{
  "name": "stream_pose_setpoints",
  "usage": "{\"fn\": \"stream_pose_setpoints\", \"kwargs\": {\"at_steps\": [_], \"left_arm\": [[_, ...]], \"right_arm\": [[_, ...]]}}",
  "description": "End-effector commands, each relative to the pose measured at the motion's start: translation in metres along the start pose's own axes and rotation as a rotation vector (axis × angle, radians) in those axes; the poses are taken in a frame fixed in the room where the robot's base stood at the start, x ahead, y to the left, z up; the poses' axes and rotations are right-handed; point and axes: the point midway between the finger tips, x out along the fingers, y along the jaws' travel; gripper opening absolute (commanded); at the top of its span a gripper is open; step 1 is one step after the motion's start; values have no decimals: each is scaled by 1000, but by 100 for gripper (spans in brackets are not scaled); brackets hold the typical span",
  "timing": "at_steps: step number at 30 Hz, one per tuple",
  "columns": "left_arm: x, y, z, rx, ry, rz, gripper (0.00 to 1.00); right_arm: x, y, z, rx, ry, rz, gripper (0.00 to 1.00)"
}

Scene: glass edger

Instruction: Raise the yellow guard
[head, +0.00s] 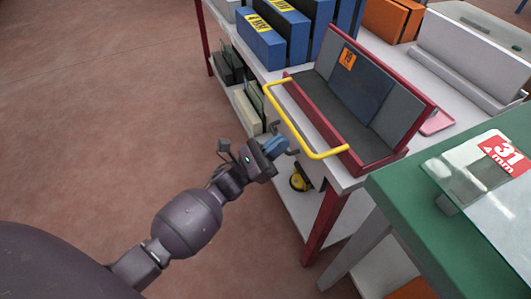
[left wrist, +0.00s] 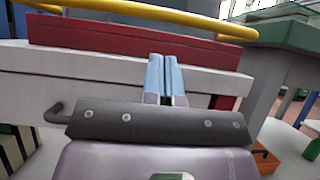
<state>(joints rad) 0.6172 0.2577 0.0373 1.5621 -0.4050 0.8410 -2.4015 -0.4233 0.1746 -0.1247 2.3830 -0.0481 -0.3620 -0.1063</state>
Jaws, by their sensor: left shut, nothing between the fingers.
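The yellow guard (head: 291,126) is a bent bar along the front of a red-framed unit (head: 322,124) on the white table. In the left wrist view the yellow bar (left wrist: 150,12) crosses the top, above a red panel (left wrist: 110,42). My left gripper (head: 276,146) has blue fingers pressed together, with nothing between them. It is just outside the table's front edge, below and left of the bar, and does not appear to touch it. Its fingertips (left wrist: 165,62) also show in the left wrist view, below the bar. My right gripper is not in view.
Blue binder-like boxes (head: 262,42) stand at the back left of the table. A green-topped table (head: 410,215) with a glass sheet (head: 455,178) is at the right. Items sit on the lower shelf (head: 240,100). The floor at the left is clear.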

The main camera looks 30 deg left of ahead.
Motion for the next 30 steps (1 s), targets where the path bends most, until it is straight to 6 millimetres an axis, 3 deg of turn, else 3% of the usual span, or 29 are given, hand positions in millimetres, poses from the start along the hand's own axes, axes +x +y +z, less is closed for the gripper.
{"fn": "stream_pose_setpoints", "kwargs": {"at_steps": [7, 30], "left_arm": [[18, 0, 19, 2, -1, -1, 0], [24, 1, 30, 4, 41, -2, 0]], "right_arm": [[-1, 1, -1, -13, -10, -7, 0], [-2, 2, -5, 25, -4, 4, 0]]}}
